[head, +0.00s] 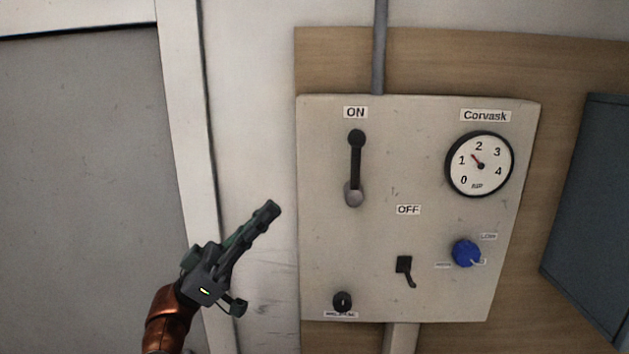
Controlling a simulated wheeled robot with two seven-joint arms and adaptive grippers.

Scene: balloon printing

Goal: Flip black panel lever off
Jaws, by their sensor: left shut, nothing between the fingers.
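The panel (430,130) is a pale plate on the wall. A long black lever (355,165) on it stands upright, its black knob up under the ON label (355,112) and its round silver pivot at the bottom. An OFF label (408,209) sits lower, to the right. Below that label is a small black switch (404,266) with its tip pointing down. My left gripper (270,208) is shut and empty, left of the panel in the picture, its fingers pointing up and right. It appears clear of both levers. My right gripper is out of view.
A gauge marked Corvask (479,164) has its needle near 1 to 2. A blue knob (466,253) sits below it, and a small black knob (342,301) is at the panel's lower left. A grey box (597,215) is at the right. A conduit (380,50) runs above the panel.

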